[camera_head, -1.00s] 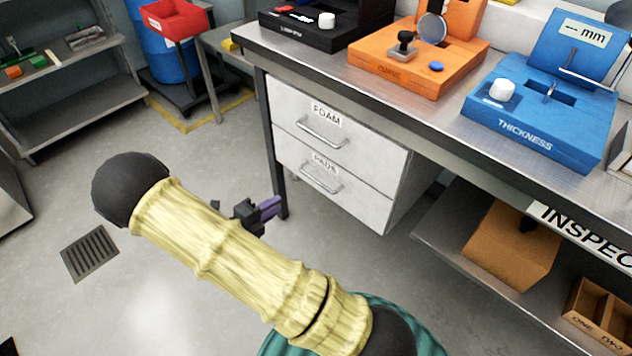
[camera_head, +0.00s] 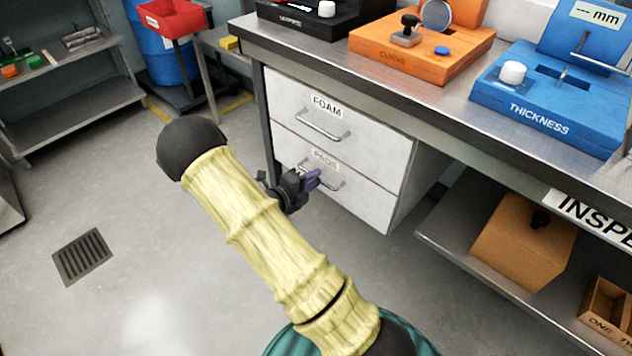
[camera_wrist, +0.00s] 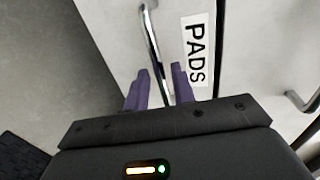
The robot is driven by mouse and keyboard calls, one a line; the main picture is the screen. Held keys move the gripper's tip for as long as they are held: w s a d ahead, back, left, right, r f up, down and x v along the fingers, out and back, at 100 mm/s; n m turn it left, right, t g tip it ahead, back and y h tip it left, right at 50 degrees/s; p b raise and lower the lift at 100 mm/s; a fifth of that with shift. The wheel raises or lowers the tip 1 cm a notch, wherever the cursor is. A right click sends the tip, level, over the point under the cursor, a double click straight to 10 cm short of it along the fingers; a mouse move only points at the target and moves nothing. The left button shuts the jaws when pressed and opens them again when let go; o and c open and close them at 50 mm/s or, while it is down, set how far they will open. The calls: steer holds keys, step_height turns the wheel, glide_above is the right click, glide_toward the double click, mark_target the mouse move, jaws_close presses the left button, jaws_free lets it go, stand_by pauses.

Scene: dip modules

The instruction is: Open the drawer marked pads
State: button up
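The white drawer marked PADS (camera_head: 366,196) is the lower of two drawers under the bench and is closed. Its silver bar handle (camera_head: 335,186) is partly hidden behind my gripper in the head view. My gripper (camera_head: 314,178) is in front of this drawer. In the wrist view, the two purple fingers of my gripper (camera_wrist: 159,77) are apart, and the handle (camera_wrist: 152,42) runs lengthwise into the gap between them. The PADS label (camera_wrist: 196,50) is just right of the fingers. I cannot tell whether the fingers touch the handle.
The FOAM drawer (camera_head: 365,127) is closed above, with its own handle (camera_head: 322,127). The bench top (camera_head: 440,98) overhangs the drawers and carries orange and blue fixtures. A lower shelf (camera_head: 450,236) with boxes is at the right. The floor at the left is open.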

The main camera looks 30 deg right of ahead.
steer(key=shift+x, duration=0.85)
jaws_close()
steer(key=shift+a, duration=0.1)
steer(key=shift+a, duration=0.1)
